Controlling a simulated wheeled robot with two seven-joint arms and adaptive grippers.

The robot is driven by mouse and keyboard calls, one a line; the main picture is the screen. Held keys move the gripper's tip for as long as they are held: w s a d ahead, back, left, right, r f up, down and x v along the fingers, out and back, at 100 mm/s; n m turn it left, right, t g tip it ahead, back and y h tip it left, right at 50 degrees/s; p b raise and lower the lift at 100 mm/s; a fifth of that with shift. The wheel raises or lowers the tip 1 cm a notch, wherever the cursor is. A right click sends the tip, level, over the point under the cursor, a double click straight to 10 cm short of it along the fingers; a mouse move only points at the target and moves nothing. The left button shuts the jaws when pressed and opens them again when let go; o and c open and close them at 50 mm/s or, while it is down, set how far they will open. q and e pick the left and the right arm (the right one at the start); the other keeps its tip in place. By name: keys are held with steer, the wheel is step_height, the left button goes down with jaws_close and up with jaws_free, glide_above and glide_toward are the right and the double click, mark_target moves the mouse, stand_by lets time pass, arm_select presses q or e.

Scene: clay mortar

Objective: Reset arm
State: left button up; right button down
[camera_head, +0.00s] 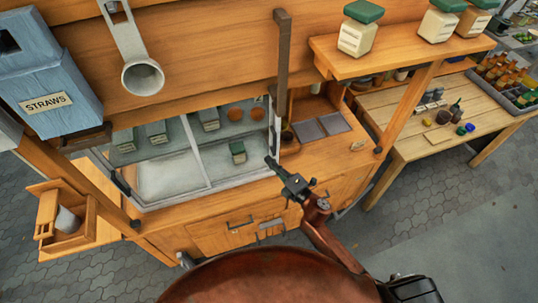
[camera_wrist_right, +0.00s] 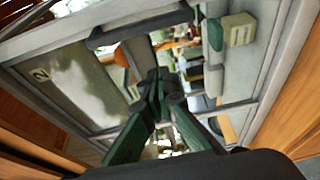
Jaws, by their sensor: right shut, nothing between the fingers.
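My right gripper (camera_head: 271,164) is in the middle of the head view, in front of the wooden cart's glass-fronted case (camera_head: 172,172). It is shut and empty. In the right wrist view its dark green fingers (camera_wrist_right: 156,84) meet at their tips, with the case's pane and frame (camera_wrist_right: 80,75) beyond them. Whether the fingertips touch the case I cannot tell. My left gripper is not in view.
A straw dispenser (camera_head: 45,98) hangs at the left. Lidded jars (camera_head: 357,32) stand on the upper shelf (camera_head: 400,45). A wooden side table (camera_head: 400,135) holds small pots and bottles at the right. Open paving (camera_head: 440,215) lies at the lower right.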

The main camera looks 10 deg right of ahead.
steer(key=v, duration=0.5)
steer(key=shift+s+d+r+b, duration=0.1)
steer(key=shift+s+d+b, duration=0.1)
steer(key=shift+s+b, duration=0.2)
steer(key=shift+w, duration=0.1)
